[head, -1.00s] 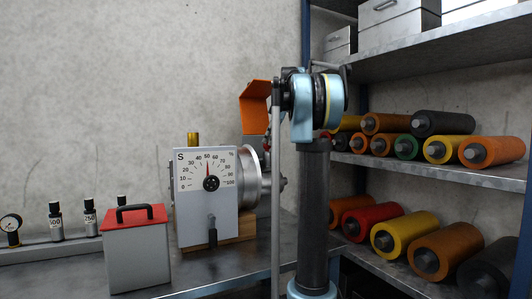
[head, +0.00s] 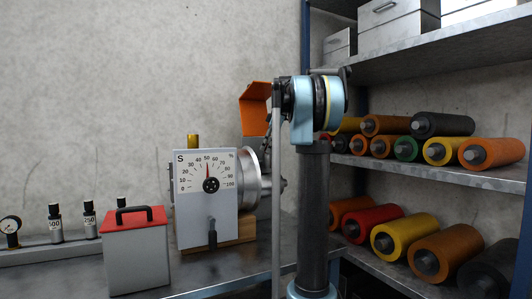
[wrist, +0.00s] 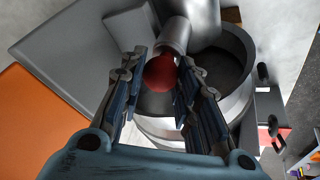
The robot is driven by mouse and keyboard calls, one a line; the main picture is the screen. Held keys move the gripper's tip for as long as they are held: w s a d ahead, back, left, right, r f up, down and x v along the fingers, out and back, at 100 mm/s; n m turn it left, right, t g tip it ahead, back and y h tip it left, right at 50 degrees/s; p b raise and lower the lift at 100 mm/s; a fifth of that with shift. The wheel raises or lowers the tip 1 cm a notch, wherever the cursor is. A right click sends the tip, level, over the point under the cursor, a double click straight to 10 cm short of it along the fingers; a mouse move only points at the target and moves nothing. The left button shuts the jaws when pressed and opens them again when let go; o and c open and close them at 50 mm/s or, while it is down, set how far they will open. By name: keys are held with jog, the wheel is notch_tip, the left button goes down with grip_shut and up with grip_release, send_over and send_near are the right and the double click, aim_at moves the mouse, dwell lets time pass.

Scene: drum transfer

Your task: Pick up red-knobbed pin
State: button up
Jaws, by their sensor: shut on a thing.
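The red knob of the pin (wrist: 160,73) sits between the two fingers of my gripper (wrist: 160,82) in the wrist view. The fingers are closed in on it from both sides. A grey metal cylinder (wrist: 175,36) lies just behind the knob, beside the open round rim of the metal drum (wrist: 243,62). I cannot tell how far the pin's shaft is seated. In the head view the drum's metal flange (head: 252,172) shows behind the white dial box (head: 205,200). My arm hides the gripper and the pin there.
An orange guard (head: 255,108) stands above the drum; an orange panel (wrist: 40,125) fills the wrist view's left. A red-lidded grey box (head: 135,255) and black-capped weights (head: 55,222) stand on the bench at left. A shelf rack (head: 440,172) with several coloured rollers stands close at right.

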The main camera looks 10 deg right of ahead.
notch_tip(320, 180, up, 7)
jog(key=shift+f, duration=0.15)
jog(key=s+d, duration=1.1)
jog(key=d, duration=0.2)
notch_tip(320, 180, up, 8)
jog(key=shift+s+d, duration=0.3)
dwell(0.8)
